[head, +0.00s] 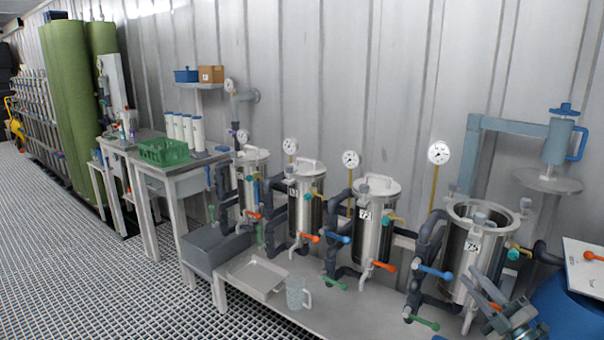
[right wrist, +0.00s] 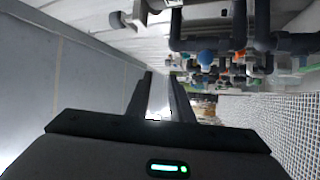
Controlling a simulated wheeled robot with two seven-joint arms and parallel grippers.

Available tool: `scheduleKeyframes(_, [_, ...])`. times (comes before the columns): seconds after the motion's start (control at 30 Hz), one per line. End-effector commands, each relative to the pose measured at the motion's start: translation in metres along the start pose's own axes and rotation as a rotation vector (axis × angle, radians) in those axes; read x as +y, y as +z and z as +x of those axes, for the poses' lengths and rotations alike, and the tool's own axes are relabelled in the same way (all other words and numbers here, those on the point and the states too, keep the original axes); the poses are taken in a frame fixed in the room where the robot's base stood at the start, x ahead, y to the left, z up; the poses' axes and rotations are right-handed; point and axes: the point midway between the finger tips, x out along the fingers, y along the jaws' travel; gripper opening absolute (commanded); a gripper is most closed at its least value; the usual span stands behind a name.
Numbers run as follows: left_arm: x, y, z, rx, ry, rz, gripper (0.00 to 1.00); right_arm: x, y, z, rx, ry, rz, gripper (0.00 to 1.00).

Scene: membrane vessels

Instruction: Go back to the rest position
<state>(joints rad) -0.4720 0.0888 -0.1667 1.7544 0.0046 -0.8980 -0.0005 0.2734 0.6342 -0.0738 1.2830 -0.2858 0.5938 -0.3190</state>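My right gripper (head: 487,296) shows at the lower right of the head view, in front of the open steel vessel (head: 470,262). In the right wrist view its two dark fingers (right wrist: 160,98) stand apart with a bright gap between them, and I see nothing held there. My left gripper is not in the head view.
Several lidded steel vessels (head: 375,222) with gauges, dark pipes and coloured valve handles stand along the wall. A bench (head: 330,312) bears a shallow tray (head: 258,277) and a clear jug (head: 297,293). A blue drum (head: 565,308) stands far right. The grated floor at left is clear.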

Motion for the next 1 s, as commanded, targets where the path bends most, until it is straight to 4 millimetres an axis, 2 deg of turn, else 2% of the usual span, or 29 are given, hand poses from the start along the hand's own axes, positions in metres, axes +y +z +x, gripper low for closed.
scheduleKeyframes(0.03, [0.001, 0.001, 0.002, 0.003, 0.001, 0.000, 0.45, -0.029, -0.001, -0.011, -0.050, -0.031, 0.064, 0.20])
scheduleKeyframes(0.1, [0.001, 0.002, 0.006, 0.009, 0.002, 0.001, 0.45, -0.066, -0.001, -0.026, -0.119, -0.070, 0.142, 0.20])
scheduleKeyframes(0.27, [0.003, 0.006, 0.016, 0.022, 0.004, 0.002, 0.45, -0.146, -0.007, -0.069, -0.274, -0.159, 0.309, 0.20])
scheduleKeyframes(0.4, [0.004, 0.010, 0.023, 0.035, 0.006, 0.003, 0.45, -0.212, -0.022, -0.112, -0.409, -0.238, 0.443, 0.20])
scheduleKeyframes(0.47, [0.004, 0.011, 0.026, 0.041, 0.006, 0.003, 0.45, -0.239, -0.030, -0.132, -0.465, -0.271, 0.497, 0.20])
scheduleKeyframes(0.7, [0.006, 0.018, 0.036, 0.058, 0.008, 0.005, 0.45, -0.333, -0.078, -0.219, -0.689, -0.405, 0.697, 0.20])
scheduleKeyframes(0.87, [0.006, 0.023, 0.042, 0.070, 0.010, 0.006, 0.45, -0.385, -0.121, -0.281, -0.837, -0.494, 0.817, 0.20])
scheduleKeyframes(1.0, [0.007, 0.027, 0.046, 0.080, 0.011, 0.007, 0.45, -0.423, -0.165, -0.336, -0.966, -0.572, 0.915, 0.20])
